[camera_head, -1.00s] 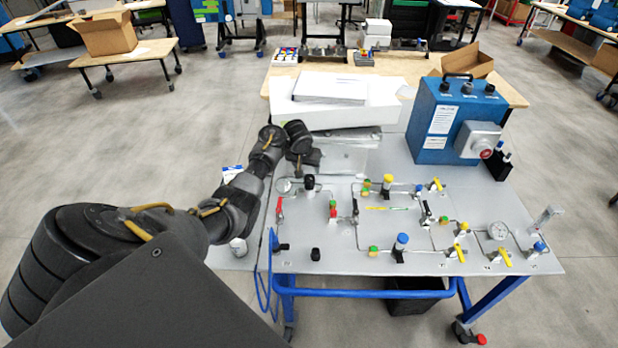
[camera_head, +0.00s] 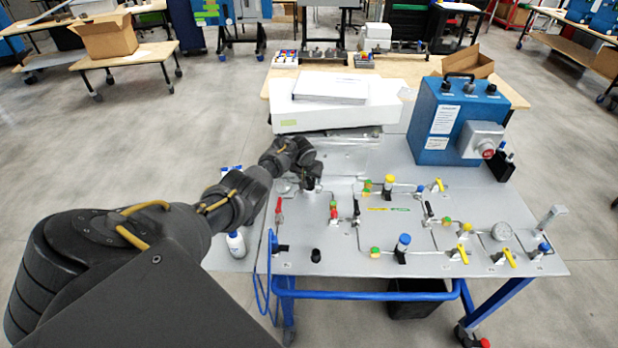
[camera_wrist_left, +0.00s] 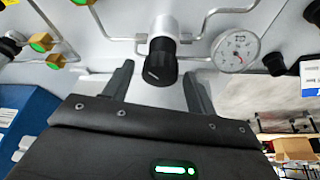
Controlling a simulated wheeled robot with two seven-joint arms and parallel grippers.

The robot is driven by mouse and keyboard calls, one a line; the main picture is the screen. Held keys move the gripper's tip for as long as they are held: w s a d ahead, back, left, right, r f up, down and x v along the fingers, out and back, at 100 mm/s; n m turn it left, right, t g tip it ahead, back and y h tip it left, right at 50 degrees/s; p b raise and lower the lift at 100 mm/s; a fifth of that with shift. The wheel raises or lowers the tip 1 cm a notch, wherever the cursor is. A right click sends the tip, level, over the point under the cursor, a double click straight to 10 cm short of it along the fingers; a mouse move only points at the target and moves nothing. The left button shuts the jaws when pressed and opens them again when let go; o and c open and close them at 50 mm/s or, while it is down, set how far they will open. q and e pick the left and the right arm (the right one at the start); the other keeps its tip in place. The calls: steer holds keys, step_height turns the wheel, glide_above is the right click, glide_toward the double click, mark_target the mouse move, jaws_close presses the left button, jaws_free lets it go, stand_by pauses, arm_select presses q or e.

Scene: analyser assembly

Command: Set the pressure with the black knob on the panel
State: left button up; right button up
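The black knob (camera_wrist_left: 161,62) sits on a silver pipe fitting on the grey panel (camera_head: 345,262). In the wrist view it stands between the tips of my left gripper (camera_wrist_left: 157,72). The fingers are open, with a visible gap on each side of the knob. A round pressure gauge (camera_wrist_left: 237,49) is beside the knob. In the head view my left gripper (camera_head: 308,176) is at the panel's upper left, right over the knob, and hides much of it. My right gripper is not in view.
Several valves and pipes cover the panel, including a red-handled valve (camera_head: 279,208) and a blue-capped one (camera_head: 403,243). A blue box (camera_head: 440,115) stands at the back right. A white box (camera_head: 335,112) lies behind the panel. A white bottle (camera_head: 236,244) is left of it.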

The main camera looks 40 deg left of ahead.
arm_select(q)
steer(key=c, duration=0.9)
steer(key=shift+o, duration=0.2)
steer(key=shift+a+f+m+h+b, duration=0.1)
steer(key=shift+m+h+b, duration=0.35)
steer(key=shift+m, duration=1.15)
steer(key=o, duration=1)
